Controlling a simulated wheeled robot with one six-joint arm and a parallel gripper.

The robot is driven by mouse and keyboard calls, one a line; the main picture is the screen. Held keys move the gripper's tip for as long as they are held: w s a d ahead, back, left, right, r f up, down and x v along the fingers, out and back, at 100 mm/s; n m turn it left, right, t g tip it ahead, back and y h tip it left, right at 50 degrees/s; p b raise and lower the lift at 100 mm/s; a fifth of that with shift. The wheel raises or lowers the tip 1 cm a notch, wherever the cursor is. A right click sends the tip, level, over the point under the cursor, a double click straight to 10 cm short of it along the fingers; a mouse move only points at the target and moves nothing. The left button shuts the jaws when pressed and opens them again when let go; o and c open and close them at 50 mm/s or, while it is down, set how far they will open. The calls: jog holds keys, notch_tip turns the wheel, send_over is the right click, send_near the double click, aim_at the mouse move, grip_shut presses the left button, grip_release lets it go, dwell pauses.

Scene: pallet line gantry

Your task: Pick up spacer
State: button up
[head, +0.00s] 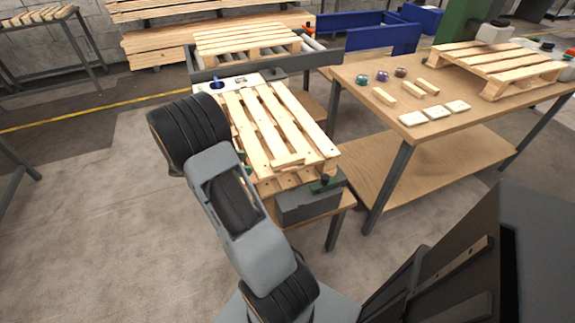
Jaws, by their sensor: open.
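No piece is marked as the spacer, and I cannot tell which one it is. Three small wooden blocks (384,97) lie on the right-hand workbench. Three flat pale pieces (435,112) lie in a row nearer its front edge. A short loose-looking wooden piece (288,160) lies across the near end of the slatted pallet (262,112) on the middle stand. My arm reaches up at the left of that pallet. My gripper does not show; it is hidden behind the arm or out of frame.
The right-hand workbench (470,131) also bears another pallet (499,63) and several small coloured round items (382,76). A dark clamp (325,184) stands at the middle pallet's near corner. Roller rails (321,54) and blue panels (379,41) lie behind.

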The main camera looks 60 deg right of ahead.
aim_at(272, 164)
jog(key=b+x, duration=0.1)
jog(key=x, duration=0.9)
jog(key=shift+s+d+f, duration=0.15)
jog(key=shift+d+f, duration=0.05)
jog(key=shift+c, duration=0.3)
jog(key=c, duration=0.9)
